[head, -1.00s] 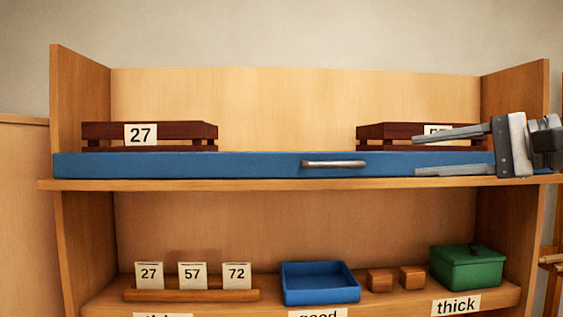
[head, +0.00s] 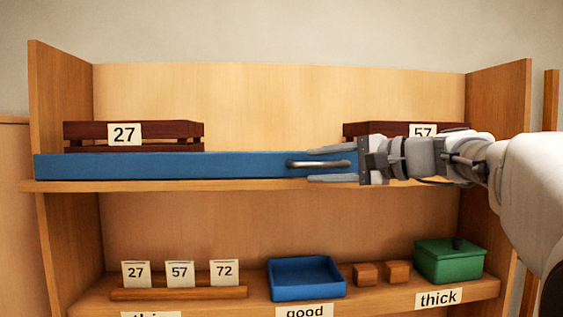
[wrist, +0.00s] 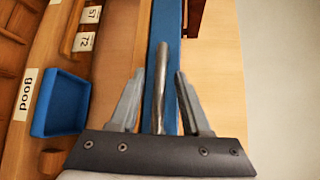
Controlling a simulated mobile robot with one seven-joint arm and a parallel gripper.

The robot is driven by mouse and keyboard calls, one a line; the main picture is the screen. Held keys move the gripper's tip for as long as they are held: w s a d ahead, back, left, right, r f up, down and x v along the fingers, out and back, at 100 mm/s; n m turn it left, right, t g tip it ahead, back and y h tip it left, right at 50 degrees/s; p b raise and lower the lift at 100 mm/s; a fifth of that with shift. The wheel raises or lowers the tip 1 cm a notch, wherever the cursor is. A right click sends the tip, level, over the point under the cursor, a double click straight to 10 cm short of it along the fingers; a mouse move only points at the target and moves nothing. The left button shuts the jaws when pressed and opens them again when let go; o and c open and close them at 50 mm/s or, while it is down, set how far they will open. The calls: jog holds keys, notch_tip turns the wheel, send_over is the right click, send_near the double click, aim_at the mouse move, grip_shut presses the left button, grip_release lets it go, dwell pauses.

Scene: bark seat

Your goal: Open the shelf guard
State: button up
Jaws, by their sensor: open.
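The shelf guard (head: 240,166) is a long blue bar along the front of the upper shelf, and it also shows in the wrist view (wrist: 172,25). Its metal handle (head: 318,164) sticks out from its front face. My gripper (head: 333,164) is open at the handle's right part, one finger above it and one below in the head view. In the wrist view the handle (wrist: 161,75) lies between the two open fingers, with gaps on both sides. Whether the handle touches the palm is hidden.
Dark red crates labelled 27 (head: 165,124) and 57 (head: 380,131) stand behind the guard. The lower shelf holds number cards (head: 180,273), a blue tray (head: 306,291), two wooden blocks (head: 380,272) and a green lidded box (head: 452,262).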

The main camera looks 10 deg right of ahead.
jog(key=shift+w+a, duration=0.15)
jog(key=shift+a, duration=0.05)
grip_shut()
jog(key=shift+f+b, duration=0.25)
jog(key=shift+b, duration=0.25)
